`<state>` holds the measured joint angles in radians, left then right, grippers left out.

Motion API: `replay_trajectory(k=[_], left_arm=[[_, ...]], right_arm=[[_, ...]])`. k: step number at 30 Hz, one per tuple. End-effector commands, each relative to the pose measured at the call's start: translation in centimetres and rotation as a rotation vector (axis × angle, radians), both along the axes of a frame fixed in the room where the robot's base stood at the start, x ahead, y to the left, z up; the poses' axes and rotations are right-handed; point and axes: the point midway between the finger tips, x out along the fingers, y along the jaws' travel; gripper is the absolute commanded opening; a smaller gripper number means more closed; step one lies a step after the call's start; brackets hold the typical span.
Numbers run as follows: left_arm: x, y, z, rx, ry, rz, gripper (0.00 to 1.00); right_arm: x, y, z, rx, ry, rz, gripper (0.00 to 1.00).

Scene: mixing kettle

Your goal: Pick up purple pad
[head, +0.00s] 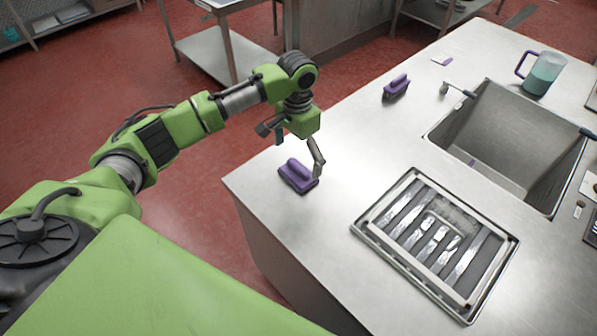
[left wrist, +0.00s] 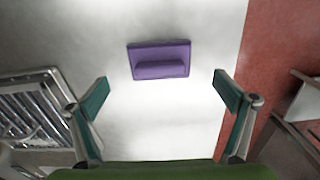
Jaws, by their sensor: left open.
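A purple pad (head: 298,175) with a raised handle lies near the left corner of the steel counter. It also shows in the left wrist view (left wrist: 159,60), ahead of and between my open fingers, with its handle running across the picture. My left gripper (head: 295,152) hangs just above and behind the pad, and one finger shows beside it. In the left wrist view both fingers of my left gripper (left wrist: 160,92) are spread wide with nothing between them. A second purple pad (head: 396,87) lies farther back on the counter. My right gripper is not seen.
A steel tray with a slotted insert (head: 370,224) lies to the right of the near pad. A sink (head: 510,140) is set into the counter behind it. A jug with a purple handle (head: 541,73) stands at the back. The counter around the near pad is clear.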

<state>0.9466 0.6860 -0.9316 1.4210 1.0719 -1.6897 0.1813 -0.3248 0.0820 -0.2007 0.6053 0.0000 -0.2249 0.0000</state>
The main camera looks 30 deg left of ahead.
Motion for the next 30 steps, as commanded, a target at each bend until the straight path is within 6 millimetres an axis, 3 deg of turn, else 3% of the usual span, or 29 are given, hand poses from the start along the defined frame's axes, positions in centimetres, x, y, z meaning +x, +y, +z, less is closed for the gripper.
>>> replay_trajectory(k=[4, 8, 14, 22, 27, 30], left_arm=[[0.0, 0.0, -0.9, -0.001, 0.001, 0.0, 0.96], [0.0, 0.0, -2.6, -0.001, 0.003, 0.001, 0.96], [0.0, 0.0, -5.2, 0.0, 0.001, -0.001, 0.96], [0.0, 0.0, -5.6, 0.001, -0.001, -0.001, 0.96], [0.0, 0.0, -5.6, 0.0, -0.001, -0.001, 0.52], [0.0, 0.0, -5.7, 0.0, 0.0, -0.001, 0.47]], right_arm=[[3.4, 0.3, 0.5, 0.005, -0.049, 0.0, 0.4], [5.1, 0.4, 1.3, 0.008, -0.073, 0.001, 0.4], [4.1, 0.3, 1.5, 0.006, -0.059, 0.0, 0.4], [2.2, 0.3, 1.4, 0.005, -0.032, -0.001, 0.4], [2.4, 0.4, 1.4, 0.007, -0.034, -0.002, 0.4], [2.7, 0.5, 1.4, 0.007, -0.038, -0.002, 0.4]])
